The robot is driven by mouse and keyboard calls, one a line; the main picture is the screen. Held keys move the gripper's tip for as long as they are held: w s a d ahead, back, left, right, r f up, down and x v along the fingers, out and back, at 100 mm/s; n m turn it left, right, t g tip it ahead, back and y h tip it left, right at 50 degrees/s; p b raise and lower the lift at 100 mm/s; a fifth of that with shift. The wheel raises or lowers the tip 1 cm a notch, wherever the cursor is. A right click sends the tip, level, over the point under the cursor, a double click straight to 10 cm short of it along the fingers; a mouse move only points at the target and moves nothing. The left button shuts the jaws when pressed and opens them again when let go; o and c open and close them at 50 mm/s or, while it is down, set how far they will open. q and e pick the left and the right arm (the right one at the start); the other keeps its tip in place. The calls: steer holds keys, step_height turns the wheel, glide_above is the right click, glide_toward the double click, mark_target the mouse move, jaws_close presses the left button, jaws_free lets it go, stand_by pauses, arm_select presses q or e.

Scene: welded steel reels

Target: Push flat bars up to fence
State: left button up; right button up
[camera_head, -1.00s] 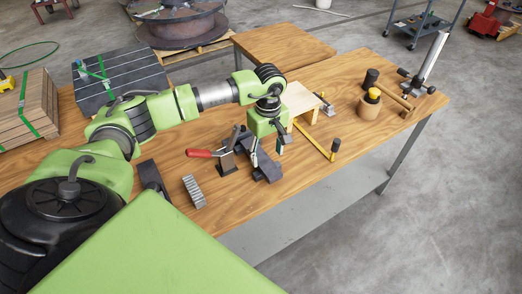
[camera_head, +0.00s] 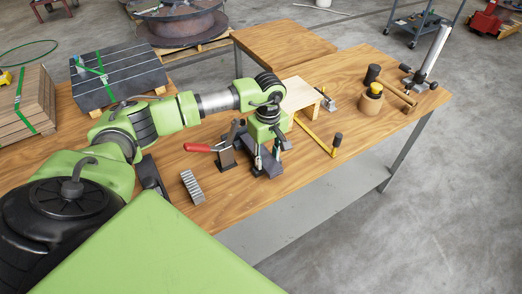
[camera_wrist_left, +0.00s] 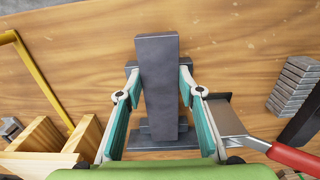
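A dark grey flat bar (camera_wrist_left: 158,75) lies lengthwise between my left gripper's fingers in the left wrist view. Its near end meets a dark crosspiece (camera_wrist_left: 150,142) low in that view. I cannot tell whether that crosspiece is the fence. The same dark steel shows under the gripper in the head view (camera_head: 264,170). My left gripper (camera_wrist_left: 159,78) is open and straddles the bar, its teal-padded fingers spread, with narrow gaps at the tips. It also shows in the head view (camera_head: 268,160), low over the table. My right gripper is not in view.
A yellow bar tool (camera_head: 316,137), a pale wooden stand (camera_head: 297,94) and a wooden pot (camera_head: 370,105) are to the right. The table front (camera_head: 250,200) has clear room.

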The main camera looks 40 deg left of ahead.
arm_select(q)
steer(key=shift+w+r, duration=0.15)
steer(key=shift+r, duration=0.05)
steer(key=shift+a+f, duration=0.1)
steer(key=shift+w+a+b, duration=0.2)
steer(key=shift+a+b, duration=0.15)
steer(key=shift+a, duration=0.1)
steer(key=shift+w+a+b, duration=0.2)
steer(key=shift+a+b, duration=0.1)
steer(key=shift+a, duration=0.15)
stand_by(0.4)
steer(key=o, duration=1.2)
steer(key=shift+c, duration=0.2)
